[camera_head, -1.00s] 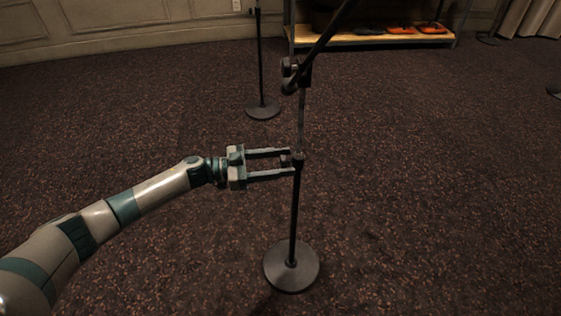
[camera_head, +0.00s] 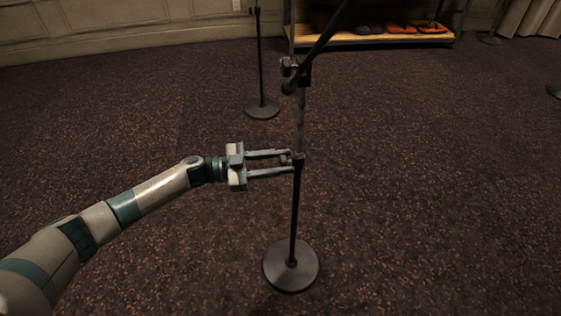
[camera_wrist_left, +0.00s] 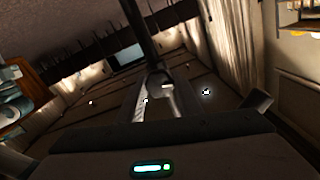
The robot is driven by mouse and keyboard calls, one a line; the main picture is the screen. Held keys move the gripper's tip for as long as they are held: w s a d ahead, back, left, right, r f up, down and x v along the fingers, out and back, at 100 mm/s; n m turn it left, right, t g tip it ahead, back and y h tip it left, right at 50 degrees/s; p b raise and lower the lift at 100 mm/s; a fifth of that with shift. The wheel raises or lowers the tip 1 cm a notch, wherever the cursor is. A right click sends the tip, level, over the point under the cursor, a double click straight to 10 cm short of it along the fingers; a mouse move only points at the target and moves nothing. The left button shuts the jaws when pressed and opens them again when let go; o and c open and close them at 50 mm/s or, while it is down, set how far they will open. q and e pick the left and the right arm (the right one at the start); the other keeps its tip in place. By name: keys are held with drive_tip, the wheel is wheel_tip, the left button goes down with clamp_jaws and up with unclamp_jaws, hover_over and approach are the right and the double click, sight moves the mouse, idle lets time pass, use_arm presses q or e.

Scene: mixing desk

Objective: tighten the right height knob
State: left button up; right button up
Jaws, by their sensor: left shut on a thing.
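A dark microphone stand (camera_head: 294,215) stands upright on a round base (camera_head: 291,266) in the head view. Its small dark height knob (camera_head: 287,161) sits at the joint partway up the pole, on the side facing my arm. My left gripper (camera_head: 289,162) reaches in from the left with its fingertips at this joint, one above and one below the knob, shut on it. The fingers hide part of the knob. The left wrist view shows the pole (camera_wrist_left: 138,28) running up from between the fingers; the knob is hard to make out there. My right gripper is out of view.
The stand's slanted boom (camera_head: 322,42) and upper clamp (camera_head: 295,70) rise above my gripper. Another stand (camera_head: 262,108) stands farther back. A low shelf (camera_head: 370,40) with orange and dark items is at the back wall.

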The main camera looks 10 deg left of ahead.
use_arm(q)
drive_tip(key=o, duration=0.9)
drive_tip(key=shift+c, duration=0.2)
drive_tip(key=shift+o, duration=0.9)
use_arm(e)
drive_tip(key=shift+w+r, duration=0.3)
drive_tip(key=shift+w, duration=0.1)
use_arm(q)
drive_tip(key=shift+a, duration=0.1)
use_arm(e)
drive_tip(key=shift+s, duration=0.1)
use_arm(q)
drive_tip(key=shift+s+a, duration=0.2)
drive_tip(key=shift+a, duration=0.3)
drive_tip(key=b+v, duration=0.1)
drive_tip(key=v, duration=1.5)
drive_tip(key=shift+b, duration=0.35)
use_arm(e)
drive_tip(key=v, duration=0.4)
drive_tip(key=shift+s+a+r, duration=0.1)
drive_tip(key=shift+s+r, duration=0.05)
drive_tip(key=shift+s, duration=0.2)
